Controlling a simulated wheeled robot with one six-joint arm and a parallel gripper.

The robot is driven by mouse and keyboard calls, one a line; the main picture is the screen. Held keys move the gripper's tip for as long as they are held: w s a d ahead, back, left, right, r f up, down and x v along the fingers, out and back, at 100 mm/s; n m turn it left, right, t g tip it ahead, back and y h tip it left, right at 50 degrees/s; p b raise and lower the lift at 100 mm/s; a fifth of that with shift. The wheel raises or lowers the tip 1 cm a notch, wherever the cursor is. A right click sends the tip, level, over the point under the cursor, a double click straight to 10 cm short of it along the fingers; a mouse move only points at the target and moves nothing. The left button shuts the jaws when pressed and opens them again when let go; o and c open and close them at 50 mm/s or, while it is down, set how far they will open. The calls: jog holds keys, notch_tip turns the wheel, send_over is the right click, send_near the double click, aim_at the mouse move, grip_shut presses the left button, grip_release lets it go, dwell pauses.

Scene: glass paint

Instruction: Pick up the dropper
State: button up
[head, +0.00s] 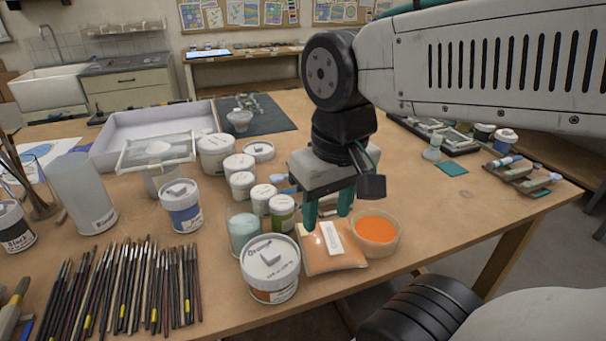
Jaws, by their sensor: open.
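My gripper (327,216) points down over the table, its two teal fingers apart. The fingertips are just above or at the back edge of a bag of orange powder (325,258) with a white label; I cannot tell whether they touch it. No dropper can be made out for certain. A small blue-grey shape (281,179) just left of my gripper's body could be part of it, but it is partly hidden and too small to tell. The gripper also hides the table behind it.
A bowl of orange powder (376,232) stands right of the bag. A lidded tub (270,267), a glass of pale green matter (244,232) and several jars crowd the left. Many brushes (130,290) lie front left. Bare table (440,205) lies to the right.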

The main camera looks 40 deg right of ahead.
jog(key=w+d+f+m, duration=0.1)
jog(key=w+d+m, duration=0.3)
jog(key=w+m, duration=0.2)
jog(key=w+d+f+m, duration=0.1)
jog(key=w+d+m, duration=0.3)
jog(key=w+m, duration=0.2)
jog(key=w+d+m+g, duration=0.1)
jog(key=w+d+m, duration=0.4)
jog(key=w+m, duration=0.2)
jog(key=shift+f, duration=0.4)
jog(key=shift+m, duration=0.5)
jog(key=f, duration=0.5)
jog(key=d+f, duration=0.1)
jog(key=f, duration=0.1)
jog(key=shift+w+f, duration=0.2)
jog(key=shift+f, duration=0.4)
grip_shut()
